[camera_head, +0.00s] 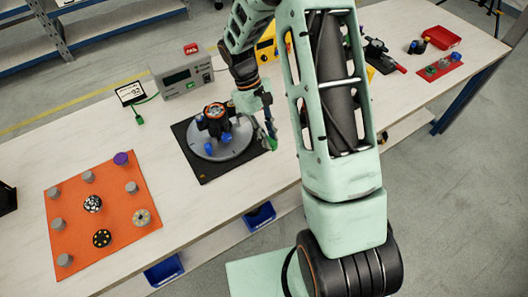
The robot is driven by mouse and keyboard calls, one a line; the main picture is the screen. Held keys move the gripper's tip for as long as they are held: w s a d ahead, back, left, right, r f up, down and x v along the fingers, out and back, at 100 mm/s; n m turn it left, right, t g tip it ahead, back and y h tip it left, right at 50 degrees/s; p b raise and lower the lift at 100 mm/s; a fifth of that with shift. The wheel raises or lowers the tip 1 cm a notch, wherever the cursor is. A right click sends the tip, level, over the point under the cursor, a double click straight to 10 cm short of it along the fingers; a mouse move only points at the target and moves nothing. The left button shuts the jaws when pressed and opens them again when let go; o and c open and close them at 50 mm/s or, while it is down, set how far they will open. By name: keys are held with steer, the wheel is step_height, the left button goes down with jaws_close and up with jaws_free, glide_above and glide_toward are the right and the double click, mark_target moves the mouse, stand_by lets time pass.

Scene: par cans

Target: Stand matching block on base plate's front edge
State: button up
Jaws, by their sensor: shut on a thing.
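A round grey base plate (238,143) lies on a black square mat (207,172) near the middle of the bench. A dark cylindrical part with a copper-coloured top (215,113) stands on the plate. My gripper (269,139) is at the plate's right side, pointing down. It is shut on a small block, mostly hidden by the fingers. I cannot tell the block's colour or whether it touches anything.
An orange mat (75,228) at left carries grey cylinders, a purple knob (121,158) and round patterned parts. A grey meter (182,75) stands behind the plate. A red tray (442,37) is far right. Blue bins (259,217) hang below the front edge.

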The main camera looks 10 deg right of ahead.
step_height(320, 180, up, 5)
steer(key=w+a+n+t+h+b, duration=0.15)
steer(key=n+t+b, duration=0.35)
steer(key=n+b, duration=0.75)
steer(key=f, duration=0.3)
steer(key=f+n, duration=0.1)
steer(key=f, duration=0.2)
steer(key=f+n+p, duration=0.1)
steer(key=f, duration=0.2)
steer(key=shift+w+d+f, duration=0.2)
steer(key=shift+w+d, duration=0.05)
steer(key=shift+w, duration=0.15)
steer(key=shift+f, duration=0.1)
steer(key=shift+f, duration=0.1)
steer(key=o, duration=0.9)
steer(key=p+v, duration=0.2)
steer(key=v, duration=1)
